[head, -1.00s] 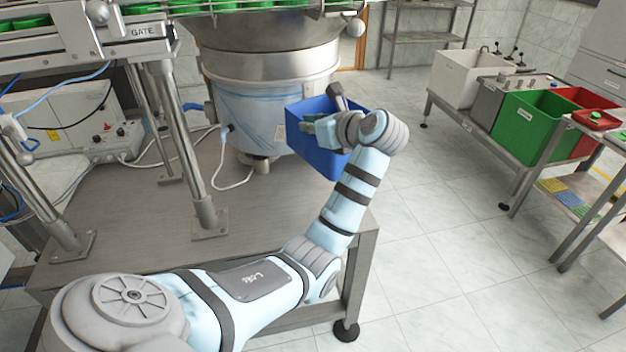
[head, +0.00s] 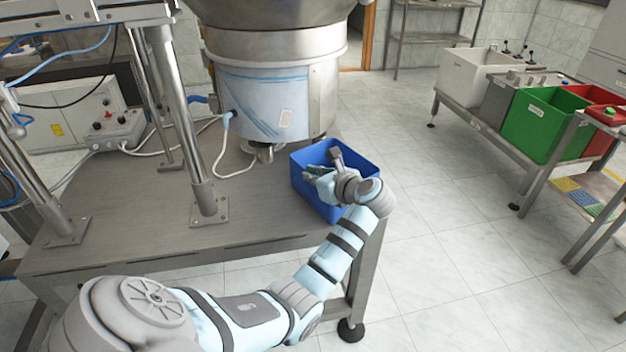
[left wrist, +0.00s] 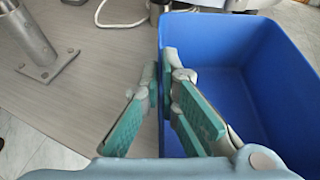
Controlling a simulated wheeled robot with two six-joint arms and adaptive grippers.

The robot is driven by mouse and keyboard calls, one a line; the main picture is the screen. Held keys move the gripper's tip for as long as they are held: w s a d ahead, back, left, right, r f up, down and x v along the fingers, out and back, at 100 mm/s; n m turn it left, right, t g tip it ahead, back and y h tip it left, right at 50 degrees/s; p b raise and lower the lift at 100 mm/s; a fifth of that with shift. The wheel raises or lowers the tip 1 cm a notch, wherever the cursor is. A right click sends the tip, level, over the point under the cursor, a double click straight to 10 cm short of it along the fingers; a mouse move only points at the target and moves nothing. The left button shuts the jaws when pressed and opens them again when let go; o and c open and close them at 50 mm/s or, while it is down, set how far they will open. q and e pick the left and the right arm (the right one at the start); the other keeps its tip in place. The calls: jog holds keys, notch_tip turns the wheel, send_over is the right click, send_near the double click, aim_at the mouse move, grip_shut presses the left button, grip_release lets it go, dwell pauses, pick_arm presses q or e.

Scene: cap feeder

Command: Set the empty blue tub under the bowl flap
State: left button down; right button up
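The blue tub (head: 318,200) is upright at the right end of the grey table, to the right of and in front of the bowl feeder (head: 275,95). My left gripper (head: 318,172) is at the tub's rim. In the left wrist view, one finger is outside and one inside the wall of the tub (left wrist: 235,60), shut on it. The part of the tub's inside that shows is empty. I cannot tell whether its base touches the table. I cannot make out the bowl flap for sure. My right gripper is not in view.
The grey table (head: 150,220) is bare in front of the feeder, apart from metal posts (head: 185,120) and white cables on its left. A control box (head: 85,130) stands behind. White, green (head: 540,125) and red bins stand on a bench at right.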

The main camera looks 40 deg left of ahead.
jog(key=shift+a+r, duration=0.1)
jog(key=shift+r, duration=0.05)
pick_arm(q)
jog(key=c, duration=1.8)
grip_release()
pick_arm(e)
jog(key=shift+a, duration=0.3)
pick_arm(q)
jog(key=shift+r, duration=0.1)
jog(key=p+v, duration=0.3)
jog(key=v, duration=0.9)
jog(key=shift+p, duration=0.4)
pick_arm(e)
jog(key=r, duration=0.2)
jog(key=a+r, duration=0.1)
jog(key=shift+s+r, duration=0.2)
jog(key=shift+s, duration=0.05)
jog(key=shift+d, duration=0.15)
